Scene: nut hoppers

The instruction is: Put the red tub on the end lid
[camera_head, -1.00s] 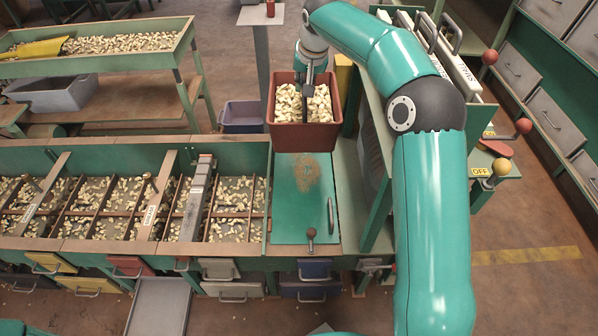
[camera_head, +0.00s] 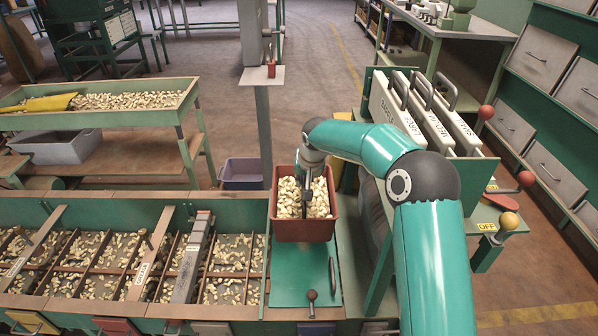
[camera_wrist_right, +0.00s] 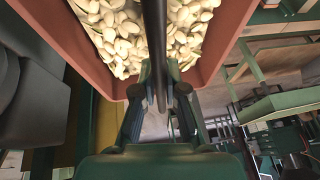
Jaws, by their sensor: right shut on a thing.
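The red tub (camera_head: 303,231), full of pale nuts, shows in the head view over the rear part of the green end lid (camera_head: 300,285). The lid has a bar handle on its right side; its rear part is hidden behind the tub. I cannot tell whether the tub touches the lid. My right gripper (camera_head: 305,197) reaches down into the tub from above and is shut on its dark handle bar. In the right wrist view the gripper fingers (camera_wrist_right: 160,88) close around this bar, with the tub wall (camera_wrist_right: 210,45) beyond. The tub looks about level. My left gripper is out of view.
Nut hoppers with wooden dividers (camera_head: 95,262) lie left of the lid. A knobbed lever (camera_head: 312,297) stands at the lid's front edge. A post with a small plate and red can (camera_head: 271,70) stands behind. A machine with levers (camera_head: 420,115) stands to the right.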

